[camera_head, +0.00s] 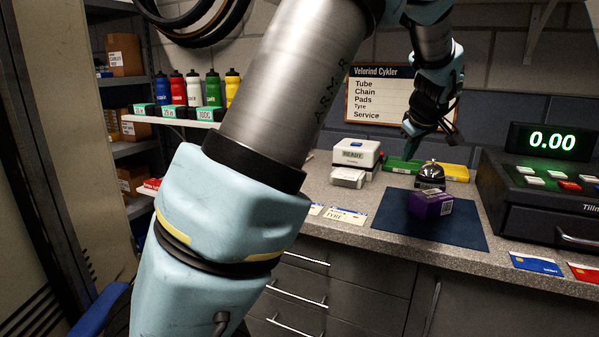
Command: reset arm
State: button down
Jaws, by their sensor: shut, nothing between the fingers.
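My arm crosses the middle of the head view from the bottom and bends over the bench at the upper right. My gripper (412,130) points down above the back of the bench, in front of the wall sign and near the green tray. Its fingers are small and dark here; they look closed with nothing held. A purple box (431,205) with a white label lies on the dark blue mat (412,231), to the front right of the gripper. A dark bell-like object with a shiny dome (431,174) stands just behind the box.
A white device reading READY (356,153) stands left of the gripper. Green (401,166) and yellow (455,172) trays lie at the back. A cash register (545,195) stands right. Cards lie on the front edge. Bottles (195,90) line a shelf at left.

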jog(key=s+a+f+m+g, duration=0.1)
jog(key=a+f, duration=0.1)
jog(key=a, duration=0.5)
jog(key=s+a+f+g, duration=0.1)
jog(key=s+a+f, duration=0.1)
jog(key=a, duration=0.5)
jog(key=s+a+f+m+g+y, duration=0.1)
jog(key=s+a+f, duration=0.1)
jog(key=a, duration=0.4)
jog(key=shift+a+f+m+p, duration=0.3)
jog(key=shift+a+f, duration=0.1)
jog(key=shift+f, duration=0.1)
jog(key=s+a+f+m+g, duration=0.2)
jog(key=s+a+f, duration=0.3)
jog(key=s+a, duration=0.8)
jog(key=shift+s+a+m+g, duration=0.2)
jog(key=shift+s+m+g, duration=0.2)
jog(key=shift+s+m, duration=0.6)
jog(key=shift+s, duration=0.2)
